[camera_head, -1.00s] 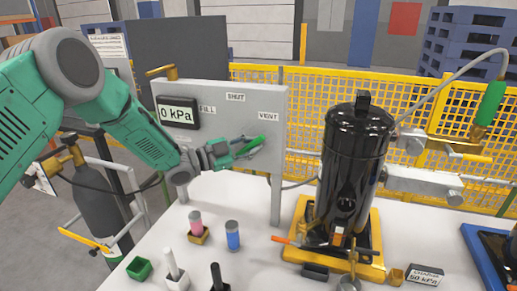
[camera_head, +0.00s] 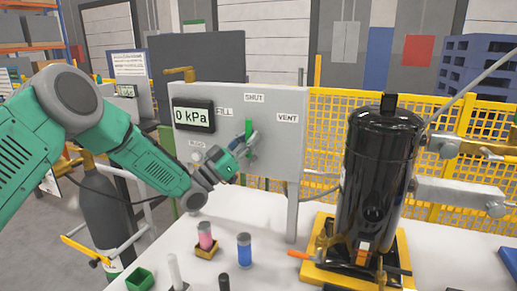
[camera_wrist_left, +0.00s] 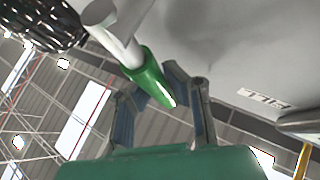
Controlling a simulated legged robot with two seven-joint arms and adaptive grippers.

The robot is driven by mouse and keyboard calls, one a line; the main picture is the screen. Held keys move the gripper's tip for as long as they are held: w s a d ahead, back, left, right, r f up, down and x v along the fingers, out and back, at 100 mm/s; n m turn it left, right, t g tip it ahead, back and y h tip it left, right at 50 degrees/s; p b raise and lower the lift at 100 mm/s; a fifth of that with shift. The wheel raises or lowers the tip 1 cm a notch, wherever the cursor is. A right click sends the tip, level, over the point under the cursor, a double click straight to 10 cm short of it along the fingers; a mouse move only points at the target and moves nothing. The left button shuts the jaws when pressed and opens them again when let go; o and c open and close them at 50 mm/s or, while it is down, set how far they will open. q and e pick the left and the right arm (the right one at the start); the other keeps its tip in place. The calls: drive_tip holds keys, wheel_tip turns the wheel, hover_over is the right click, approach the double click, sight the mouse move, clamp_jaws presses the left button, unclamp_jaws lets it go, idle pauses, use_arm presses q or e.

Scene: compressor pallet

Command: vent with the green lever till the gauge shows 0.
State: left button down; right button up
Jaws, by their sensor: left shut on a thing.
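The green lever (camera_head: 249,128) is on the grey valve panel (camera_head: 230,97) and points straight up, toward the SHUT label (camera_head: 253,97). The VENT label (camera_head: 287,118) is to its right and the FILL label (camera_head: 225,112) to its left. The gauge (camera_head: 194,115) on the panel reads 0 kPa. My left gripper (camera_head: 248,146) is shut on the lever, at its lower part in the head view. In the left wrist view the lever's green grip (camera_wrist_left: 149,78) reaches between the two fingers. My right gripper is not in view.
A black compressor tank (camera_head: 380,170) stands on a yellow base (camera_head: 318,272) to the right of the panel. A pink-topped cylinder (camera_head: 205,236) and a blue one (camera_head: 244,250) stand on the white table below. A dark gas cylinder (camera_head: 98,210) is at the left.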

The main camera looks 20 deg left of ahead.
use_arm(q)
drive_tip(key=shift+s+a+f+n+t+y+b, duration=0.1)
drive_tip(key=shift+f+n+t+y+b, duration=0.1)
drive_tip(key=shift+f+n, duration=0.15)
drive_tip(key=shift+s+a+f+n+t+y+b, duration=0.15)
drive_tip(key=shift+f+n+t, duration=0.1)
drive_tip(key=shift+f, duration=0.2)
drive_tip(key=c, duration=1.5)
unclamp_jaws()
drive_tip(key=shift+r, duration=0.1)
drive_tip(key=shift+a+r, duration=0.15)
drive_tip(key=shift+r, duration=0.1)
drive_tip(key=shift+s+a+f, duration=0.2)
drive_tip(key=shift+s+f, duration=0.05)
drive_tip(key=v, duration=1.1)
drive_tip(key=shift+a+f, duration=0.1)
drive_tip(key=shift+f, duration=0.1)
